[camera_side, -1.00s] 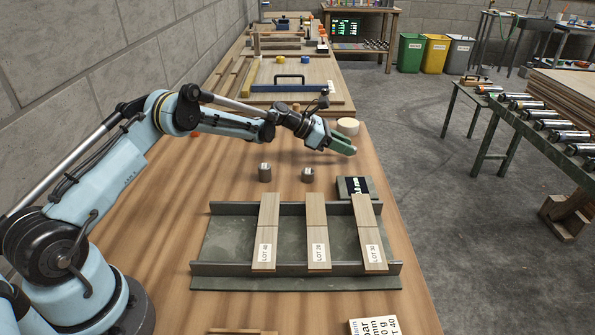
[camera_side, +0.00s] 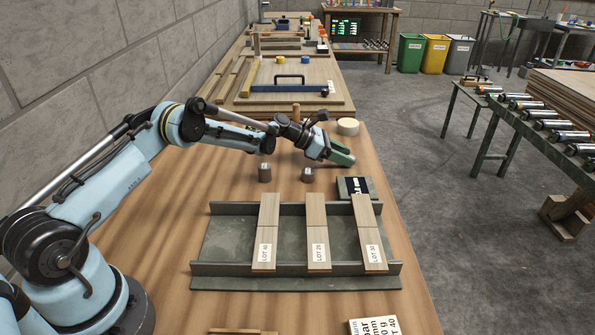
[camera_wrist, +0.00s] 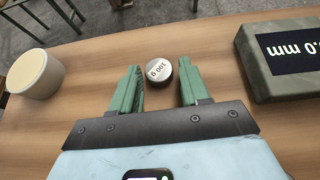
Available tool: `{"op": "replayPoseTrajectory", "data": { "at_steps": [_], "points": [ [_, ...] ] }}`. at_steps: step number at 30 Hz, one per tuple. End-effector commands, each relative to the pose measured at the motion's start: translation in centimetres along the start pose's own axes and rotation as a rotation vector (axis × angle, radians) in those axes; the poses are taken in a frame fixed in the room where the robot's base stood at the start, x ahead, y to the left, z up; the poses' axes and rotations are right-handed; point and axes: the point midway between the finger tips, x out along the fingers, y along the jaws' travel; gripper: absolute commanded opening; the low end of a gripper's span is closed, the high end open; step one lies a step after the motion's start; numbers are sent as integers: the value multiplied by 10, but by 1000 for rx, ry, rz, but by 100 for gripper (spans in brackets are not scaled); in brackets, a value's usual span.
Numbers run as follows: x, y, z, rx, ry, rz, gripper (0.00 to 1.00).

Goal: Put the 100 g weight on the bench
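The 100 g weight (camera_wrist: 158,71) is a small metal cylinder with a white labelled top, standing upright on the wooden bench (camera_wrist: 95,140). In the wrist view it sits between the two green fingertips of my gripper (camera_wrist: 158,76), with a gap on each side. The fingers are open and do not touch it. The weight is not distinguishable there, seemingly hidden by the fingers. Two other small metal weights stand to the left, one (camera_side: 265,172) and another (camera_side: 308,174).
The gauge block (camera_side: 355,188) with a display lies close to the gripper, also right in the wrist view (camera_wrist: 283,90). A dark tray (camera_side: 222,240) with three veneer stacks (camera_side: 317,232) lies in front. Bench space left of the weights is clear.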

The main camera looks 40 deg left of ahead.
Motion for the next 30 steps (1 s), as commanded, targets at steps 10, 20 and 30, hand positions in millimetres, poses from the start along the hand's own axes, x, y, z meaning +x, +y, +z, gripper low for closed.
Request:
{"op": "replayPoseTrajectory", "data": {
  "at_steps": [10,20,30],
  "points": [
    [-16,4,1,1,6,14,59],
    [-80,3,2,0,4,12,59],
    [-120,1,3,4,4,8,59]
  ]
}}
